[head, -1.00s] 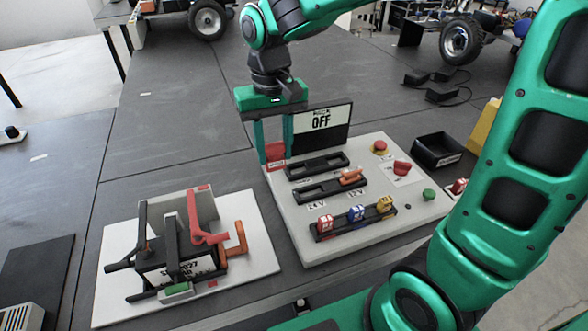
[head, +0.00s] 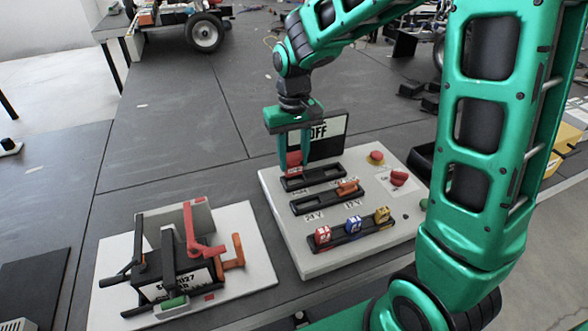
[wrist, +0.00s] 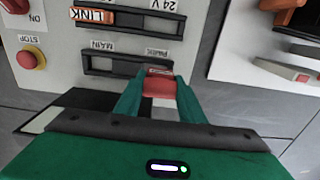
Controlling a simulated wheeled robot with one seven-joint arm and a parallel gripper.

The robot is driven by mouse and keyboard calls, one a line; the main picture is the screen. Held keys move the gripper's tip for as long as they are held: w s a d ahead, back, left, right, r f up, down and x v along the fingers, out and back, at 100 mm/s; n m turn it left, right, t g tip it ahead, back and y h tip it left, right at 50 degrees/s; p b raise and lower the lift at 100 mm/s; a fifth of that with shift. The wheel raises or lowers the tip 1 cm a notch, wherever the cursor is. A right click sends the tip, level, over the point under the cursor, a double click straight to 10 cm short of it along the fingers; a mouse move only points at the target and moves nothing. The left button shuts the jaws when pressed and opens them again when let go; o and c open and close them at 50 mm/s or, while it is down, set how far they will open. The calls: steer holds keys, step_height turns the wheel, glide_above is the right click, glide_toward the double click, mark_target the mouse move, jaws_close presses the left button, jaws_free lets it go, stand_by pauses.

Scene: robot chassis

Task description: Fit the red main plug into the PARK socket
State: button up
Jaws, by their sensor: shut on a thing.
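My gripper (head: 294,165) is shut on the red main plug (head: 293,158) at the back left of the light console. The plug also shows between the fingertips in the wrist view (wrist: 159,84). The black two-place holder (head: 325,173) lies on the console, with the plug at its left end in the head view. In the wrist view, the holder (wrist: 100,64) carries an upside-down MAIN label on the left and a PARK label on the right. The plug is at the PARK end. I cannot tell whether it is inside the socket; the fingers and plug hide that end.
An orange link plug (head: 347,187) sits in the second holder (head: 310,204). Red, blue and yellow plugs stand in the front rail (head: 352,232). The OFF display (head: 330,133) stands close behind my gripper. A battery fixture (head: 175,265) is to the left. Red buttons (head: 398,178) are to the right.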

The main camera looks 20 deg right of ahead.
mark_target(296, 168)
steer(key=shift+w+d+f, duration=0.4)
steer(key=shift+d, duration=0.1)
steer(key=shift+f, duration=2)
steer(key=o, duration=1)
steer(key=shift+f, duration=0.1)
steer(key=shift+o, duration=0.2)
step_height(296, 168, up, 12)
steer(key=shift+f, duration=0.2)
steer(key=shift+r, duration=0.35)
